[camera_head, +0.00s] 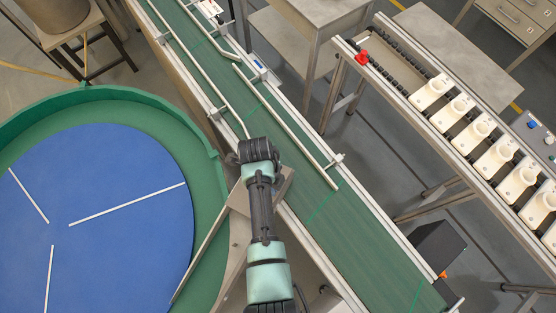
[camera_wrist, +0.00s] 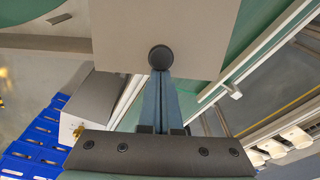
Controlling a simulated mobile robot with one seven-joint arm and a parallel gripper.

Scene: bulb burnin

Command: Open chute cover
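The chute cover appears to be a flat grey-beige plate (camera_wrist: 125,35) with a round black knob (camera_wrist: 160,57), filling the upper middle of the wrist view. In the head view a grey metal chute piece (camera_head: 238,228) lies between the round blue table and the green conveyor, partly hidden by my arm. My gripper (camera_wrist: 161,78) has its two blue fingers close together, with no clear gap at the tips. The tips meet the knob's lower edge in the picture. I cannot tell whether they touch it or hold its stem. My arm hides the fingertips in the head view.
The blue turntable (camera_head: 110,220) with white bars has a green rim on the left. The green conveyor (camera_head: 330,220) with guide rails runs diagonally beside my arm. A rack of white sockets (camera_head: 495,158) stands at right. Blue bins (camera_wrist: 35,140) show in the wrist view.

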